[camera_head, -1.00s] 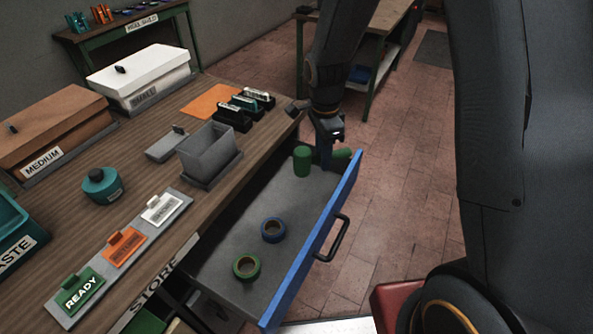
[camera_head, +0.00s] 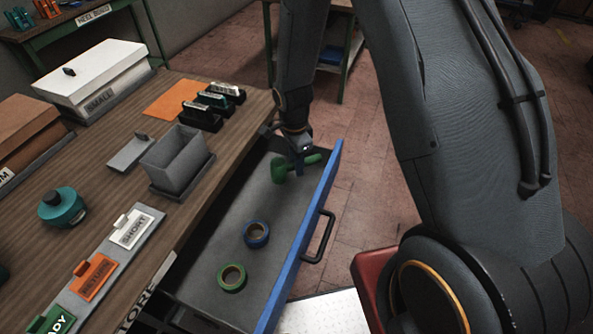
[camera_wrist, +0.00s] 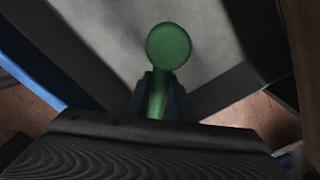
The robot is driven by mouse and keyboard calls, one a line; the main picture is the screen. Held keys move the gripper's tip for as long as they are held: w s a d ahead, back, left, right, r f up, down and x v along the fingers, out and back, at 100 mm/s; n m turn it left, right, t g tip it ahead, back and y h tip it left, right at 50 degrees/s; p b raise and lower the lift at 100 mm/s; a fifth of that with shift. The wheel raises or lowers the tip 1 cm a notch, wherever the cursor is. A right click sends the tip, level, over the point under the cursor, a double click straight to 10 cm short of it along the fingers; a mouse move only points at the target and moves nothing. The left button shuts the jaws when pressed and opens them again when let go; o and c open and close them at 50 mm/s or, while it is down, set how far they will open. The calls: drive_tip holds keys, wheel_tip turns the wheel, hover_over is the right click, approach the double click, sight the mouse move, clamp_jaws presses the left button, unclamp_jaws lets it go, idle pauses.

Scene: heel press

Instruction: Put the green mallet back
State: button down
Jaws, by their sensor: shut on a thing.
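The green mallet (camera_head: 280,171) is at the far end of the open drawer (camera_head: 222,210). Its round head points left and its handle runs right toward the blue drawer front. My gripper (camera_head: 298,164) is shut on the mallet's handle. In the wrist view the mallet's round green head (camera_wrist: 168,46) shows over the grey drawer floor, with the handle running down between my gripper's fingers (camera_wrist: 158,96). I cannot tell whether the mallet touches the drawer floor.
A blue tape roll (camera_head: 256,234) and a green tape roll (camera_head: 232,277) lie nearer in the drawer. The drawer's blue front (camera_head: 303,232) has a black handle (camera_head: 319,237). On the bench (camera_head: 190,217) stand a grey bin (camera_head: 176,160), stamps (camera_head: 215,100) and a teal round container (camera_head: 62,207).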

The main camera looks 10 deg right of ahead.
sight(297, 181)
drive_tip(key=shift+f+p, duration=0.45)
drive_tip(key=shift+f, duration=1.35)
drive_tip(key=shift+f, duration=0.15)
drive_tip(key=c, duration=1.6)
unclamp_jaws()
drive_tip(key=shift+o, duration=0.2)
